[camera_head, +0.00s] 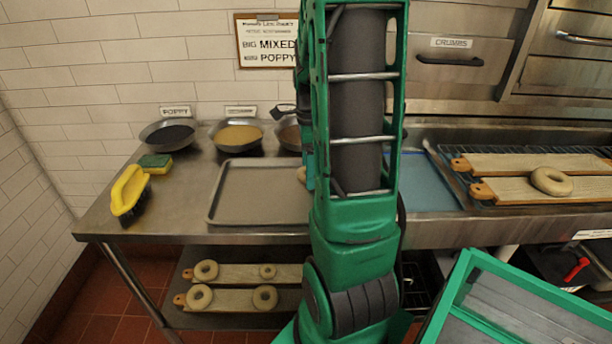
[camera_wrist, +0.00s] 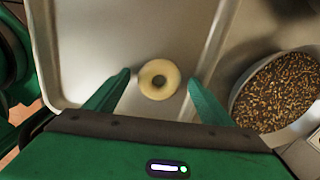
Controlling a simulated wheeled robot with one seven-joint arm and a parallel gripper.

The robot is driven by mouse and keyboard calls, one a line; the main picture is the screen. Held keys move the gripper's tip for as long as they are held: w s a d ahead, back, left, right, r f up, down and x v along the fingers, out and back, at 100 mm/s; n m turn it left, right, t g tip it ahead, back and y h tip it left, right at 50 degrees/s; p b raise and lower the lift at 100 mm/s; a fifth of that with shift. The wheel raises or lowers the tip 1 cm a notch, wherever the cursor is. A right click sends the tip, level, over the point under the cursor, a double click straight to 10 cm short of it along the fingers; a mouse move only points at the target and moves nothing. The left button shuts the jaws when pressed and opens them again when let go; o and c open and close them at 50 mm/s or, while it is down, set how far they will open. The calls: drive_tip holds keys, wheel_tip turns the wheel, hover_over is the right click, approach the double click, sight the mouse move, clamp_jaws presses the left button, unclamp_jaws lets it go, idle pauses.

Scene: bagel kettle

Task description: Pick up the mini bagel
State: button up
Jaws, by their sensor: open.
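A small pale ring-shaped bagel (camera_wrist: 173,75), the mini bagel, lies flat on the metal tray (camera_wrist: 92,18) in the wrist view. My gripper (camera_wrist: 158,78) is open, with one green finger on each side of the bagel. A gap shows between each finger and the bagel; I cannot tell how high the fingertips are above the tray. In the head view my green arm hides my gripper and most of this bagel; a sliver of it (camera_head: 301,174) shows at the right of the tray (camera_head: 250,190).
A bowl of mixed seeds (camera_wrist: 285,90) stands right of the tray in the wrist view. Poppy (camera_head: 170,134) and yellow-topping (camera_head: 238,136) pans stand behind the tray. A yellow brush (camera_head: 129,192) and a sponge (camera_head: 155,163) lie left. A larger bagel (camera_head: 551,181) rests on a board at right.

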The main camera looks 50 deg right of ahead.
drive_tip(key=c, duration=1.1)
drive_tip(key=shift+r, duration=0.1)
drive_tip(key=shift+r, duration=0.5)
drive_tip(key=r, duration=0.3)
drive_tip(key=shift+w+a+r, duration=0.1)
drive_tip(key=shift+a+r, duration=0.1)
drive_tip(key=shift+a, duration=0.2)
drive_tip(key=a+r, duration=0.2)
drive_tip(key=a, duration=0.1)
drive_tip(key=a+r, duration=0.2)
drive_tip(key=a, duration=0.2)
drive_tip(key=a+r, duration=0.2)
drive_tip(key=a, duration=0.1)
drive_tip(key=shift+w+a+r, duration=0.2)
drive_tip(key=shift+w+a, duration=0.05)
drive_tip(key=shift+a, duration=0.15)
drive_tip(key=shift+w, duration=0.1)
